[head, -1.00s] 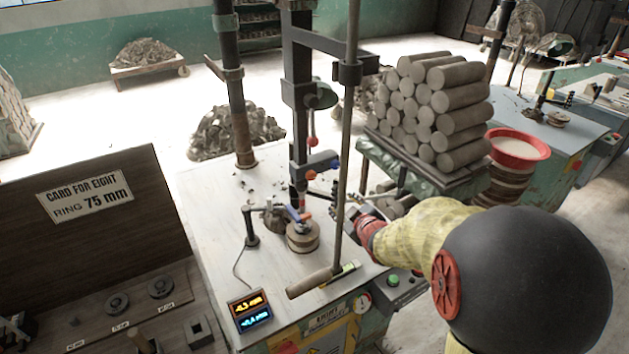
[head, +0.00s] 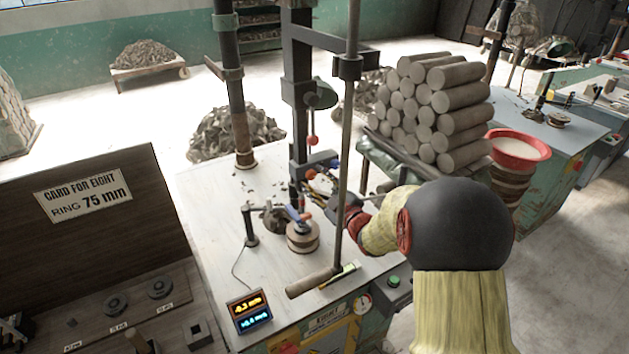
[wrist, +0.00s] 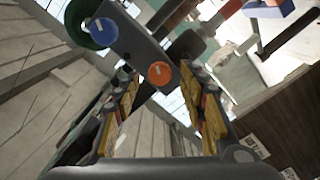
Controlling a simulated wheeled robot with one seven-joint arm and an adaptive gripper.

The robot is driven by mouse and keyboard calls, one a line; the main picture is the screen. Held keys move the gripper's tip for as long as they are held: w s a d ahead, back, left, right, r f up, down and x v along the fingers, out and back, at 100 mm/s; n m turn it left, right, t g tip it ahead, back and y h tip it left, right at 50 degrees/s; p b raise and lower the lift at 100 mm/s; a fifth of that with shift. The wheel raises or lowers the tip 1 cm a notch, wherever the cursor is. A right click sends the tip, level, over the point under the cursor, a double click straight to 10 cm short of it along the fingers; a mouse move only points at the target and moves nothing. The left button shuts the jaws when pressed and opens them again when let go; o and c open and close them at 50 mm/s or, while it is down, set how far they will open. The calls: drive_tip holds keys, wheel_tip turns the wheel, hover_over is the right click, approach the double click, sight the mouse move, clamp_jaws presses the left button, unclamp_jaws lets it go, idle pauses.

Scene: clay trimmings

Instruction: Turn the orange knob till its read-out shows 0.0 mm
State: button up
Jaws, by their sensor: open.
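The orange knob (wrist: 159,73), with a pale pointer line, shows in the wrist view on the end of a grey bar. It sits between the tips of my open gripper (wrist: 157,80), beyond the yellow-padded fingers, with no contact visible. In the head view my gripper (head: 322,191) is at the column above the bench and hides part of the fittings there. The read-out (head: 249,309) on the bench has an orange line that looks like -0.3 mm and a blue line near +0.4 mm, both small.
A blue knob (wrist: 102,30) sits on the same bar as the orange one. A thin upright rod (head: 347,130) stands close to my wrist. A clamped round clay piece (head: 303,236) is below my gripper. Stacked clay rolls (head: 425,115) stand behind to the right.

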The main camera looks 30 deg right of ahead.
drive_tip(key=shift+w, duration=0.6)
drive_tip(key=c, duration=0.4)
clamp_jaws()
